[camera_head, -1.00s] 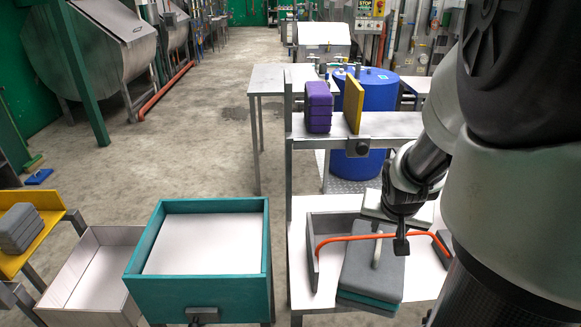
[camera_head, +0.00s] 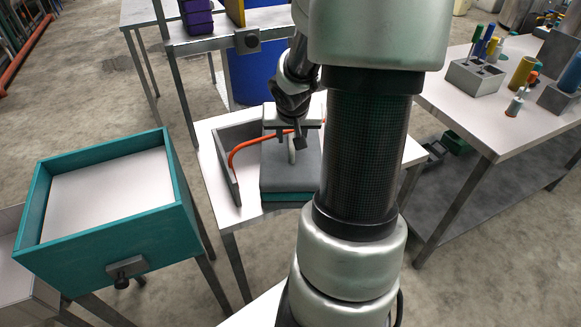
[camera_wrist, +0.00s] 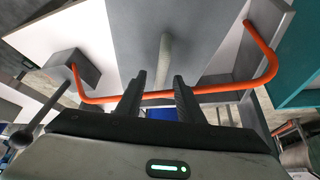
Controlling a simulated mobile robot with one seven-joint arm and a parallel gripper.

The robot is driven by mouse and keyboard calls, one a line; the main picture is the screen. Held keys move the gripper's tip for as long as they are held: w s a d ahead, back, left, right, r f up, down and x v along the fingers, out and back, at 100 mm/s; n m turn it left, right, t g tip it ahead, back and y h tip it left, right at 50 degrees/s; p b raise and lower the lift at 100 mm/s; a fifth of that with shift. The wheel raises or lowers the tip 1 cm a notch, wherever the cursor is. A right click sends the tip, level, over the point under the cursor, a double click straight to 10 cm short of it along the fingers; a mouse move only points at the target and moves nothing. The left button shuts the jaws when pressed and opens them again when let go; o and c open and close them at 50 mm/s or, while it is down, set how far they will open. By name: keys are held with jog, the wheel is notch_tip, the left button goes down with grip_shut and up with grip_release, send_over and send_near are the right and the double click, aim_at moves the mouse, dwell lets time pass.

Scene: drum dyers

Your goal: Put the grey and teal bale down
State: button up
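The grey and teal bale (camera_head: 291,170) has a grey top and a teal lower layer. In the head view it lies at the front part of the white table, below my gripper (camera_head: 291,132). In the wrist view its grey top (camera_wrist: 180,30) fills the upper middle, with a pale upright peg or handle (camera_wrist: 164,58) on it. My gripper's two fingers (camera_wrist: 160,92) stand apart, one to each side of the peg's end, with a gap visible between them. The bale's right side is hidden by my arm in the head view, so its contact with the table is partly hidden.
An orange bar (camera_head: 240,148) curves close to the fingers and bale, beside a grey upright panel (camera_head: 228,170). A teal-walled box (camera_head: 110,247) with a white inside stands left. A table with tools (camera_head: 440,105) stands right. Bare floor lies behind the box.

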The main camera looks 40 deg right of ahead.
jog(key=shift+b+x, duration=0.3)
jog(key=shift+x, duration=0.8)
grip_shut()
dwell(0.5)
jog(key=shift+w+r, duration=0.1)
jog(key=shift+r, duration=0.15)
